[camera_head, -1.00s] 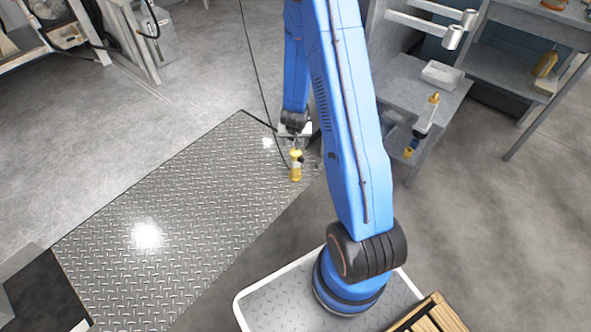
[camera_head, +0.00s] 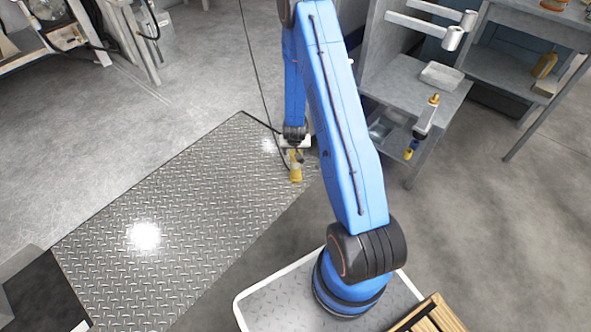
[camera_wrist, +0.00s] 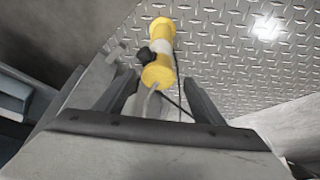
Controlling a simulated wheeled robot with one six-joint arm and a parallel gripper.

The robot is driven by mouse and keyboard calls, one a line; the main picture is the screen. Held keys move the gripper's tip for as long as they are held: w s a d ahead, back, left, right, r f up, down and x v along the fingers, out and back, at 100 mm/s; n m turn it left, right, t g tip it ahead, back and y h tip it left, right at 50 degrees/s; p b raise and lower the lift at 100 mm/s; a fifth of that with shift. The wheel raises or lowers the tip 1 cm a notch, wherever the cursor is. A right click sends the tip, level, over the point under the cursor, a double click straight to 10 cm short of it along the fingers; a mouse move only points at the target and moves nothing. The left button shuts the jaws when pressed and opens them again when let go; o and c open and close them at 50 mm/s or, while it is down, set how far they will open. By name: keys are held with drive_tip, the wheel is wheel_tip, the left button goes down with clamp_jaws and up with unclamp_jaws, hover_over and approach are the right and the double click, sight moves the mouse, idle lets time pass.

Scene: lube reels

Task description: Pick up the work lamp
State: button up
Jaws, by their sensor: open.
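The work lamp (camera_head: 296,172) is a short tube with yellow ends and a pale middle, near the far right corner of the metal floor plate. In the wrist view the lamp (camera_wrist: 163,50) shows a black knob on its side and a thin hook at its near end. My gripper (camera_head: 296,148) is just above the lamp and hides its upper part in the head view. In the wrist view my gripper (camera_wrist: 165,90) is open. The lamp's near end and hook lie between the two fingers, with no clear contact on either side.
A black cable (camera_head: 256,70) runs down from the top towards the lamp. A grey bench (camera_head: 395,85) with a tray (camera_head: 442,75) and a hanging tool (camera_head: 426,118) stands to the right. The tread plate (camera_head: 170,215) is clear to the left.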

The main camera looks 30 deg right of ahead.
sight(295, 161)
drive_tip(key=x, duration=0.5)
drive_tip(key=shift+s+d+f, duration=0.1)
drive_tip(key=shift+s, duration=0.05)
clamp_jaws()
